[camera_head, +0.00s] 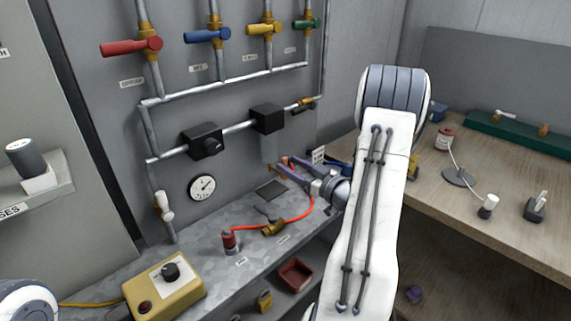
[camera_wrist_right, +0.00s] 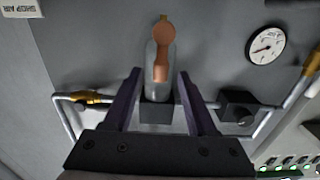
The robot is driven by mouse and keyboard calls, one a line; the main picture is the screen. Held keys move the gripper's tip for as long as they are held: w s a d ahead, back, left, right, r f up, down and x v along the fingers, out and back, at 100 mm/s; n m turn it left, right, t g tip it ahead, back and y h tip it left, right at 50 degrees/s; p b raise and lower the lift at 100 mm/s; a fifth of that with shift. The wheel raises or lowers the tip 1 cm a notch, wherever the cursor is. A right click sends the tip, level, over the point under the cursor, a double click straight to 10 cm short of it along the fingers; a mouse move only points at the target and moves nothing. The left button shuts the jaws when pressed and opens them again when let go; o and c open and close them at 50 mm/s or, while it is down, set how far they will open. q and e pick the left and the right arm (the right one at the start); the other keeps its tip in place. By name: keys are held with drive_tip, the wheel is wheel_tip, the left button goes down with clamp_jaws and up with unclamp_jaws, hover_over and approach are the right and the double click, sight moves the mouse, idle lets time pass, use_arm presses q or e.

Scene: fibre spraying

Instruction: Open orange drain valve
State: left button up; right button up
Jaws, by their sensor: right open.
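The orange drain valve (camera_wrist_right: 163,45) shows in the right wrist view at the bottom end of a grey translucent bowl (camera_wrist_right: 151,78) that hangs from a black block (camera_wrist_right: 156,114). In the head view the bowl (camera_head: 269,150) hangs under the black block (camera_head: 267,119), and a bit of the orange valve (camera_head: 284,161) shows by the fingertips. My right gripper (camera_head: 279,166) has purple fingers and is open. My left gripper is out of view.
A grey metal shelf (camera_head: 215,232) lies below, with a red-capped fitting (camera_head: 229,242), an orange hose (camera_head: 300,215), a brass fitting (camera_head: 273,228) and a yellow control box (camera_head: 165,288). A gauge (camera_head: 202,188) and colored-handled valves (camera_head: 132,46) are on the wall. A wooden bench (camera_head: 480,170) stands right.

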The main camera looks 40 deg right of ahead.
drive_tip(key=s+b, duration=0.1)
drive_tip(key=s, duration=0.6)
drive_tip(key=shift+s+d, duration=0.2)
drive_tip(key=shift+d, duration=0.1)
